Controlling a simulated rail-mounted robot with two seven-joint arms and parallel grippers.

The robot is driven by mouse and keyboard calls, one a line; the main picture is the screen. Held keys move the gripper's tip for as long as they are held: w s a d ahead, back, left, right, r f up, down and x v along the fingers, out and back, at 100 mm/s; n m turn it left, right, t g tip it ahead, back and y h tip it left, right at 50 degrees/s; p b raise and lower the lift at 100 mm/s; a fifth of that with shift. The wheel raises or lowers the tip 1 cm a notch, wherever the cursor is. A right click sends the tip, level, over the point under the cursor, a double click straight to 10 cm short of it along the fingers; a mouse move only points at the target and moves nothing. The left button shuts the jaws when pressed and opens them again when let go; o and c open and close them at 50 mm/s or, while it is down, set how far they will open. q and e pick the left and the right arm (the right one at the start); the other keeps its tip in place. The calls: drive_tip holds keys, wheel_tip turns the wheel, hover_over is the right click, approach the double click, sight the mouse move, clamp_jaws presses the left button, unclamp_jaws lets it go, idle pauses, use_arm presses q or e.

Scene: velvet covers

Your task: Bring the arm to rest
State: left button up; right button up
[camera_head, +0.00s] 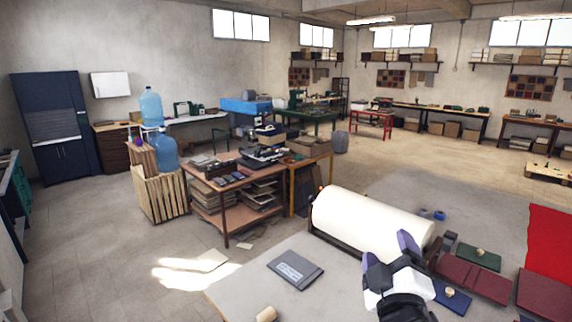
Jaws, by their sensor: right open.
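My right gripper (388,256) comes in from the bottom, right of the picture's middle. It is white and dark with two purple fingertips spread apart, and nothing shows between them. It is in front of a big cream roll (368,218) on a dark stand; I cannot tell how far it is from the roll. My left gripper is not in view.
The grey table (250,285) holds a dark grey cover (296,270), a blue cover (452,297), a green cover (479,256), dark red covers (474,279) and a wooden piece (266,314). Bright red cloth (551,243) is at right. The table's left part is mostly clear.

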drive_tip(key=s+d+f+m+g+y, duration=0.15)
drive_tip(key=s+f+g, duration=0.25)
drive_tip(key=s+f, duration=0.45)
drive_tip(key=s+d+f+m+g, duration=0.1)
drive_tip(key=s+f+m+g, duration=0.4)
drive_tip(key=f, duration=0.7)
drive_tip(key=s+d+f+g+y, duration=0.1)
drive_tip(key=s+f+g, duration=0.1)
drive_tip(key=s+f, duration=0.75)
drive_tip(key=s+f+m+g, duration=0.1)
drive_tip(key=s+f+g, duration=0.5)
drive_tip(key=s+f, duration=0.8)
wheel_tip(320, 180, up, 15)
drive_tip(key=p, duration=1.5)
drive_tip(key=shift+s, duration=0.3)
drive_tip(key=shift+d+r, duration=0.1)
